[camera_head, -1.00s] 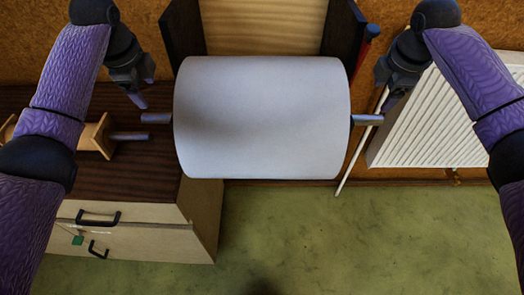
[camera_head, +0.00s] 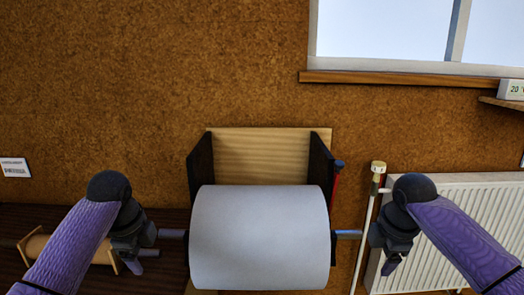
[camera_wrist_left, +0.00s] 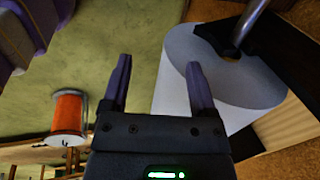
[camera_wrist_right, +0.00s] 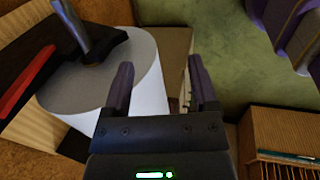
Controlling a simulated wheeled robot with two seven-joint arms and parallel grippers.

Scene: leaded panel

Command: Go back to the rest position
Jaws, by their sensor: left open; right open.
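My left gripper (camera_head: 143,260) is to the left of a large white roll (camera_head: 258,238), near the grey rod end (camera_head: 172,233) on that side. My right gripper (camera_head: 388,264) is to the right of the roll, near the other rod end (camera_head: 348,234). Both are open with nothing between their fingers, as the left wrist view (camera_wrist_left: 158,88) and the right wrist view (camera_wrist_right: 160,90) show. The roll lies level in front of a pale wooden back board (camera_head: 265,155) between dark side plates (camera_head: 201,170). The roll's lower edge is near the bottom of the head view.
A white radiator (camera_head: 460,205) and its pipe stand on the right, close to my right arm. The left wrist view shows an orange reel (camera_wrist_left: 69,113).

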